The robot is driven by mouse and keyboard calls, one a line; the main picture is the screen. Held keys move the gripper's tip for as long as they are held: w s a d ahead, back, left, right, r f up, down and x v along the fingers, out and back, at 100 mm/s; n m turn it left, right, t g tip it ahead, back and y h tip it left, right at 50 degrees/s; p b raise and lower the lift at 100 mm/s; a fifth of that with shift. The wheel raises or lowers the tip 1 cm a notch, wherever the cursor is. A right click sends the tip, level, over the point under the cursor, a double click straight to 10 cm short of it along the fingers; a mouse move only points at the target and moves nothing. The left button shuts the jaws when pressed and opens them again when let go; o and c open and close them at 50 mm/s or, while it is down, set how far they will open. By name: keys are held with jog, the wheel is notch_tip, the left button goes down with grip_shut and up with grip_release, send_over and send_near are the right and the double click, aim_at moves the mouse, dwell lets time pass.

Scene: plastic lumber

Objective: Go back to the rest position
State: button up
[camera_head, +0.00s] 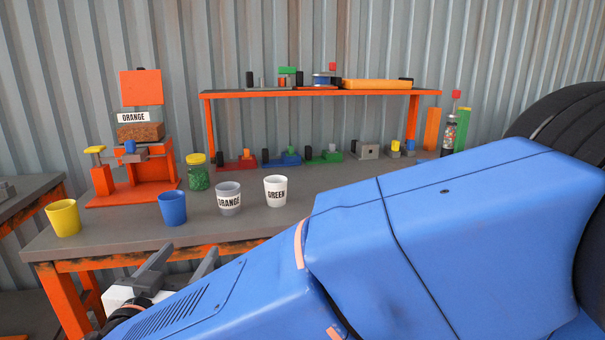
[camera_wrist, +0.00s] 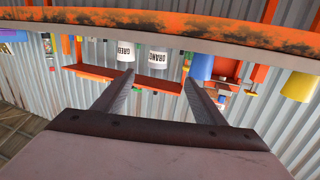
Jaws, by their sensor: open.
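My gripper (camera_head: 188,252) is low in front of the table edge in the head view, at the end of my blue arm. Its two grey fingers are apart with nothing between them. In the wrist view my gripper (camera_wrist: 158,84) is also open and empty, pointing toward the underside and front edge of the table (camera_wrist: 60,20). The scene looks upside down there. My arm hides the right part of the table in the head view.
On the table (camera_head: 130,236) stand a yellow cup (camera_head: 64,217), a blue cup (camera_head: 173,207), a grey ORANGE cup (camera_head: 228,199), a white GREEN cup (camera_head: 276,190) and a green jar (camera_head: 197,172). An orange dispenser (camera_head: 103,180) and a raised shelf (camera_head: 300,92) stand behind.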

jog(key=w+d+r+y, duration=0.2)
jog(key=w+r+y, duration=0.1)
jog(key=w, duration=0.5)
jog(key=w+d+r+n+g+y, duration=0.1)
jog(key=w+d+n+g+y, duration=0.15)
jog(key=d, duration=0.45)
jog(key=w+d+r+n+g+y, duration=0.1)
jog(key=w+d+r+y, duration=0.15)
jog(key=d, duration=0.55)
jog(key=s+d+f+m+g+h, duration=0.1)
jog(key=s+d+f+g+h, duration=0.1)
jog(key=s+d+f, duration=0.4)
jog(key=s+d+f+g+h, duration=0.2)
jog(key=s+d+f+g, duration=0.2)
jog(key=d, duration=1.2)
jog(key=s+d+f+m+g+h, duration=0.1)
jog(key=s+d+f+g+h, duration=0.2)
jog(key=s+d+f, duration=0.6)
jog(key=s+d, duration=0.3)
jog(key=s, duration=0.1)
jog(key=shift+s+f+m, duration=0.25)
jog(key=shift+f+m, duration=0.05)
jog(key=shift+m, duration=0.05)
jog(key=shift+c, duration=0.3)
